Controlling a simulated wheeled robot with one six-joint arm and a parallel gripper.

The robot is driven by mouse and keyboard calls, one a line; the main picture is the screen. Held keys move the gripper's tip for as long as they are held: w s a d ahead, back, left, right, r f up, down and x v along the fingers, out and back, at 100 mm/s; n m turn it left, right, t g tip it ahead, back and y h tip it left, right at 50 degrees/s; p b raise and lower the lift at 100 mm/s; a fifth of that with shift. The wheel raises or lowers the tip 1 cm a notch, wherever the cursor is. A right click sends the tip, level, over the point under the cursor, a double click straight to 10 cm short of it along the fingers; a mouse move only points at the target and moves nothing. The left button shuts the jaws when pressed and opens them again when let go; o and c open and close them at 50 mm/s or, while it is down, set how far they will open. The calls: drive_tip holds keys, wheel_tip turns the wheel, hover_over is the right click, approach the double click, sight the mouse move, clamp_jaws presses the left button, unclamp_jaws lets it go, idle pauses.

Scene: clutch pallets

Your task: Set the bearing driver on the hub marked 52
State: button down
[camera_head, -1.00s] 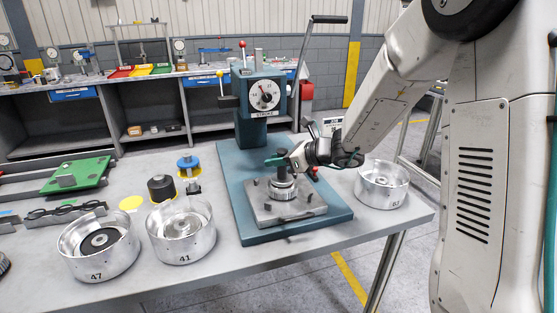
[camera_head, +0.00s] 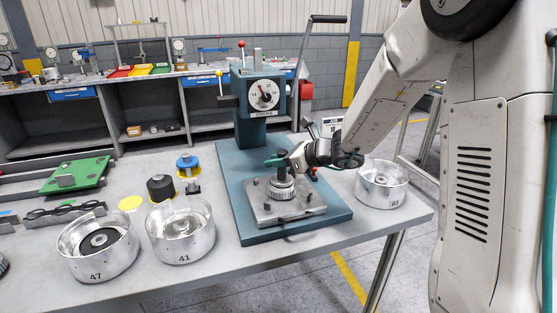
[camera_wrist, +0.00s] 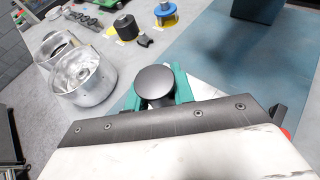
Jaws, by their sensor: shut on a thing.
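My gripper (camera_head: 279,162) has green fingers shut around the dark bearing driver (camera_head: 284,170). In the wrist view the driver's round black top (camera_wrist: 155,81) shows between the green fingers. The driver is upright above a silver ribbed piece (camera_head: 282,189) on the press's metal plate (camera_head: 262,210). I cannot tell whether it touches that piece. Silver open-topped drums marked 47 (camera_head: 98,262) and 41 (camera_head: 182,246) stand at the left front of the table. Another silver drum (camera_head: 381,190) stands right of the press; its mark is too small to read surely.
The teal press (camera_head: 262,105) with its dial and raised lever rises behind the plate. A black cylinder (camera_head: 161,188) and a blue-topped piece (camera_head: 188,165) stand left of the press. A green board (camera_head: 76,175) lies further left. Some table is clear at the front.

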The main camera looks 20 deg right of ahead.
drive_tip(key=shift+f, duration=0.1)
idle(0.3)
drive_tip(key=c, duration=1.1)
unclamp_jaws()
drive_tip(key=shift+r, duration=4.5)
